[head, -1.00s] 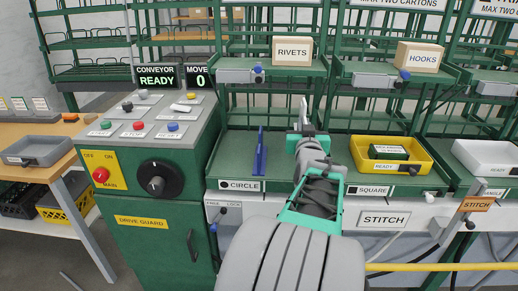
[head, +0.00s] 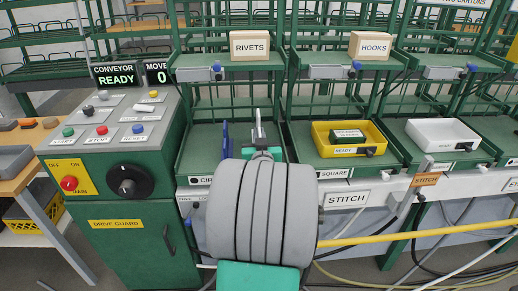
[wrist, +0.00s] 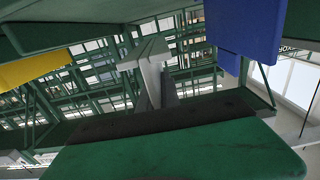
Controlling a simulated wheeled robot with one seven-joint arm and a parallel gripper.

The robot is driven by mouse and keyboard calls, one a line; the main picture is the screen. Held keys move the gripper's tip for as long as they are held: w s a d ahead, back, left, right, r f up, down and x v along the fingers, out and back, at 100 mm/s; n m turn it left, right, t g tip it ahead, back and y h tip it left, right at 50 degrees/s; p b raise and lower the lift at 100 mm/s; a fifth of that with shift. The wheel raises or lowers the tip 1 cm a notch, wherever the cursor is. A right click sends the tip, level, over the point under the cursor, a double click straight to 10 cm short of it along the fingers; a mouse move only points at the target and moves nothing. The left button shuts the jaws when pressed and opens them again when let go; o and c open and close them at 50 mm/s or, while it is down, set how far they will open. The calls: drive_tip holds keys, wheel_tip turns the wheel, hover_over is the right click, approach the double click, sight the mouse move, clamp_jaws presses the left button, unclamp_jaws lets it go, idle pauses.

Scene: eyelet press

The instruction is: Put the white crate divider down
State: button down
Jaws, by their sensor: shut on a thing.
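The white crate divider (head: 258,125) shows as a narrow pale upright piece at my gripper (head: 261,150), above the right side of the CIRCLE shelf. In the wrist view, a pale T-shaped end, seemingly the divider (wrist: 143,53), sits at the fingers of my gripper (wrist: 155,88), which are shut on it. My forearm hides most of the gripper and the shelf front in the head view. I cannot tell whether the divider touches the shelf (head: 200,155).
A blue upright panel (head: 226,138) stands just left of my gripper; it also shows in the wrist view (wrist: 240,28). A yellow bin (head: 322,146) holding a green box is to the right, with a white bin (head: 440,133) beyond. Green rack frames surround the shelf.

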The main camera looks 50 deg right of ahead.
drive_tip(key=shift+w+d+f, duration=0.3)
drive_tip(key=shift+d+f, duration=0.05)
drive_tip(key=shift+f, duration=0.25)
drive_tip(key=shift+w+d+f+b, duration=0.1)
drive_tip(key=shift+f+b, duration=0.45)
drive_tip(key=shift+f, duration=0.3)
drive_tip(key=shift+w+d+f+b, duration=0.1)
drive_tip(key=shift+f+b, duration=0.4)
drive_tip(key=shift+f, duration=0.3)
drive_tip(key=shift+f, duration=0.2)
drive_tip(key=c, duration=1.6)
unclamp_jaws()
drive_tip(key=shift+o, duration=0.2)
